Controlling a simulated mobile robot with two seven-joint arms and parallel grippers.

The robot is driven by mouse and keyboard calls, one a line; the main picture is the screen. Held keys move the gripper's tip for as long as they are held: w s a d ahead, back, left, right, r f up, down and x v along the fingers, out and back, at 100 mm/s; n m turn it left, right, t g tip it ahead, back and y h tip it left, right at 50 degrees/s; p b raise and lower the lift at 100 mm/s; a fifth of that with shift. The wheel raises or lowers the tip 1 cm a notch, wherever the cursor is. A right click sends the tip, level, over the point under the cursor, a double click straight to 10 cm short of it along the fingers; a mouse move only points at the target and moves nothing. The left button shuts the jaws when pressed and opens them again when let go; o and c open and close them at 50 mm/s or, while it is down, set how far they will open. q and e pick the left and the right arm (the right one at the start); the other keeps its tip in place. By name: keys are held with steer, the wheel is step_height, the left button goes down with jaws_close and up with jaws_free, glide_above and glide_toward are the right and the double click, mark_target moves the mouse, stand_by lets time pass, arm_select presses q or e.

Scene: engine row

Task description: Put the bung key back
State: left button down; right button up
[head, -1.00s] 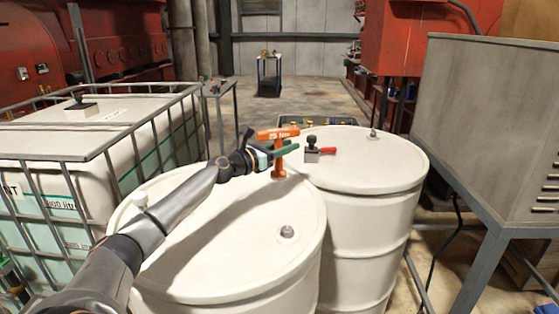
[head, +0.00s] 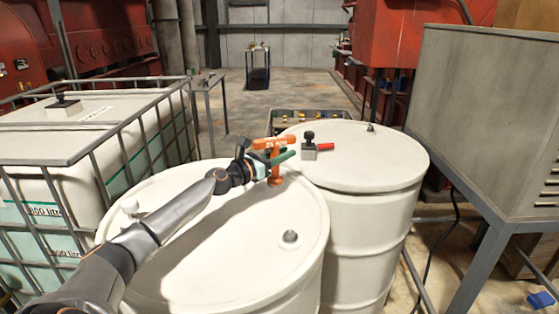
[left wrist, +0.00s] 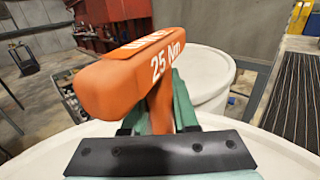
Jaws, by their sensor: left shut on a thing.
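The bung key (head: 273,146) is an orange T-shaped tool, with "25 Nm" printed on its handle in the left wrist view (left wrist: 150,72). My left gripper (head: 278,160) is shut on its stem, below the crossbar. The key is upright over the far right part of the near white drum's lid (head: 220,230). I cannot tell whether its lower end touches the lid. Green fingers (left wrist: 182,108) flank the stem in the left wrist view; the stem's lower end is hidden there. A round bung fitting (head: 290,237) sits in the near lid. My right gripper is out of view.
A second white drum (head: 365,165) stands close at the right, with a grey block with a black knob and red handle (head: 309,151) on it. A caged tank (head: 40,190) stands at left, a grey cabinet (head: 490,120) at right. A tray (head: 340,114) lies behind the drums.

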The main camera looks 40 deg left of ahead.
arm_select(q)
steer(key=shift+s+a+f+b, duration=0.1)
steer(key=shift+a+f+b, duration=0.1)
steer(key=shift+f+b, duration=0.35)
steer(key=shift+a+f+b, duration=0.15)
steer(key=shift+f+b, duration=0.2)
steer(key=shift+f, duration=0.45)
steer(key=shift+d+r, duration=0.25)
steer(key=shift+d, duration=0.2)
steer(key=shift+a, duration=0.2)
steer(key=shift+f, duration=0.2)
steer(key=c, duration=1.1)
jaws_free()
steer(key=shift+d+f, duration=0.1)
steer(key=shift+f, duration=0.05)
steer(key=o, duration=0.4)
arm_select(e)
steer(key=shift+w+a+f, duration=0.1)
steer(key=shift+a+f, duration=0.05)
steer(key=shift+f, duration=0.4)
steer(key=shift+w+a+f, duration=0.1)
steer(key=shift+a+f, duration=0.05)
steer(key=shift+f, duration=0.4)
